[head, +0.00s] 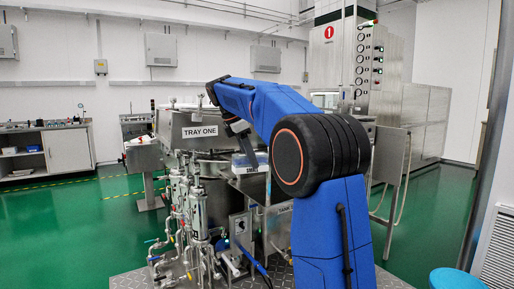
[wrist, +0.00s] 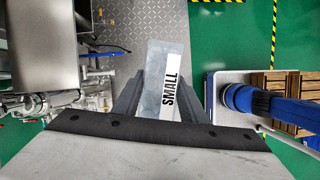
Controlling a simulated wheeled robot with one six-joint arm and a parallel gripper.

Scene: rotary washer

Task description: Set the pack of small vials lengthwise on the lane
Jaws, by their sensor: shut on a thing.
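The pack of small vials (wrist: 151,76) is a pale, translucent block with a white strip reading SMALL. In the wrist view my gripper (wrist: 163,84) is shut on it, one grey finger at each side, and it points away from the palm. In the head view the pack (head: 250,160) hangs under my gripper (head: 246,150), near the right of the steel machine labelled TRAY ONE (head: 205,131). The wrist view shows patterned floor plate and green floor beyond the pack. I cannot make out the lane in either view; my blue arm covers part of the machine.
Steel housing (wrist: 45,40) and pipework (wrist: 60,97) lie to the left in the wrist view. In the head view, pipes and valves (head: 190,215) stand at the machine's front. A tall steel cabinet (head: 340,55) stands behind my arm. Slatted wood (wrist: 283,85) shows at the wrist view's right.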

